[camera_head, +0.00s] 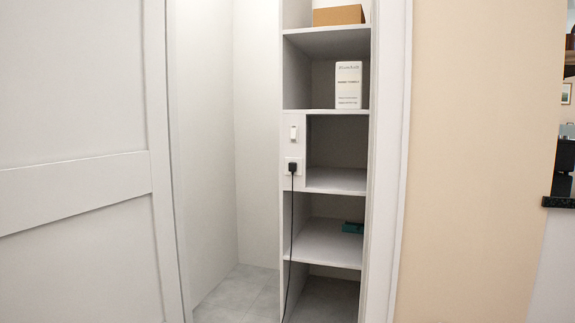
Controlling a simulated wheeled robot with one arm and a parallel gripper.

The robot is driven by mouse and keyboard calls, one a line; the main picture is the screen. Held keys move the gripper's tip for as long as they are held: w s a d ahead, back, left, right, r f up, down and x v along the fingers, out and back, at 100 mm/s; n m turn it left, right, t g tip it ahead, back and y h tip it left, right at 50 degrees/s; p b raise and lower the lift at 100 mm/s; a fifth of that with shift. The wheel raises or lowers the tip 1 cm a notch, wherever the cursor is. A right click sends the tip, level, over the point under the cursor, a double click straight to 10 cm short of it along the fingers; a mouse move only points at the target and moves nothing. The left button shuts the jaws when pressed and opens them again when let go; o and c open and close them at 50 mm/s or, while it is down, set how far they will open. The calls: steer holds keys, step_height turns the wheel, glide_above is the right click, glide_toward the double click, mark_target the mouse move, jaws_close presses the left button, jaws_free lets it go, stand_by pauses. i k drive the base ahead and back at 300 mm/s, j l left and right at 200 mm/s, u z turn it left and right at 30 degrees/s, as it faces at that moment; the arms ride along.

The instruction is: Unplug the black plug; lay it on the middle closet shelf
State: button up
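The black plug (292,168) sits in a white wall socket (300,163) on a white panel at the left front side of the closet shelving. A black cord (291,235) hangs from the plug down toward the floor. The closet has several white shelves; the middle closet shelf (336,181) is right of the plug, slightly below its height, and looks empty. My gripper is not in view.
A white switch (293,133) is above the socket. A white box (348,85) and a brown box (338,15) stand on higher shelves; a teal item (352,227) lies on a lower shelf. A white door (80,180) is at left, a beige wall (475,150) at right.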

mark_target(292, 167)
steer(key=i+l, duration=0.15)
steer(key=i, duration=0.35)
steer(key=i+l, duration=0.2)
steer(key=i, duration=0.25)
steer(key=i+l, duration=0.15)
steer(key=i, duration=0.35)
steer(key=i+l, duration=0.2)
steer(key=i, duration=0.25)
